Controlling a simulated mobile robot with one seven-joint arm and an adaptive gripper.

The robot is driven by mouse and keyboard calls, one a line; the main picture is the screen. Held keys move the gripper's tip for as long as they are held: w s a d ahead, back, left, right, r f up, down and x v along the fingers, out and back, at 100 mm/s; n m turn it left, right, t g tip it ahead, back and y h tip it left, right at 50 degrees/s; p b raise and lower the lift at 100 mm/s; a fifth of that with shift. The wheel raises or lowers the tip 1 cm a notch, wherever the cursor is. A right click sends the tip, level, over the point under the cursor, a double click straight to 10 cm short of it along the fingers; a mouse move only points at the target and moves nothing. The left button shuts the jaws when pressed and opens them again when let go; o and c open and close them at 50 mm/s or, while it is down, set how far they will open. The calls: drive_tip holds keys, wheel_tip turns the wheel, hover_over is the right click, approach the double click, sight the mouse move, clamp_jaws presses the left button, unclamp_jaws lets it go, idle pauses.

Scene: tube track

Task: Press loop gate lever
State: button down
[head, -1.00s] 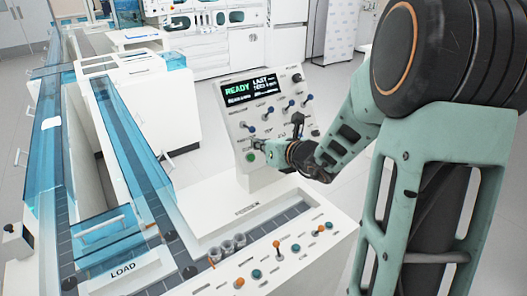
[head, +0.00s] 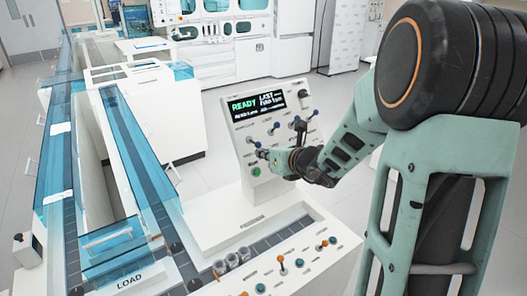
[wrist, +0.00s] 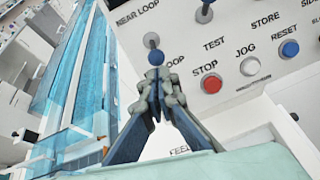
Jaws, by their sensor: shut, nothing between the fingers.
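The sloped white control panel (head: 240,127) carries several levers with blue knobs. In the wrist view a lever with a blue knob (wrist: 152,40) stands under the label NEAR LOOP. My gripper (wrist: 156,78) is shut and empty, with its tips just below that knob in the picture. Contact between tips and lever cannot be told. In the head view my gripper (head: 266,155) is at the panel's lower left, above the green button (head: 256,171). It partly hides the panel's lower part there.
A red STOP button (wrist: 211,84), a white JOG button (wrist: 250,66) and a blue RESET button (wrist: 289,48) lie right of my gripper. Blue-walled tracks (head: 130,170) run at the left. The front console holds several glass tubes (head: 232,262) and orange-topped levers (head: 282,261).

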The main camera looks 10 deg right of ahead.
sight(258, 146)
drive_tip(key=shift+r+g+p, duration=0.4)
drive_tip(key=shift+r+p, duration=0.1)
drive_tip(key=shift+p, duration=0.85)
drive_tip(key=r+p, duration=0.1)
drive_tip(key=p, duration=0.1)
drive_tip(key=r+g+h+p, duration=0.1)
drive_tip(key=p, duration=0.2)
drive_tip(key=shift+w+g, duration=0.2)
drive_tip(key=shift+g, duration=0.1)
drive_tip(key=shift+w+a+r+p, duration=0.2)
drive_tip(key=shift+w+r+p, duration=0.2)
drive_tip(key=shift+r+p, duration=0.3)
drive_tip(key=shift+r, duration=0.15)
drive_tip(key=shift+r+p, duration=0.65)
drive_tip(key=shift+r, duration=0.05)
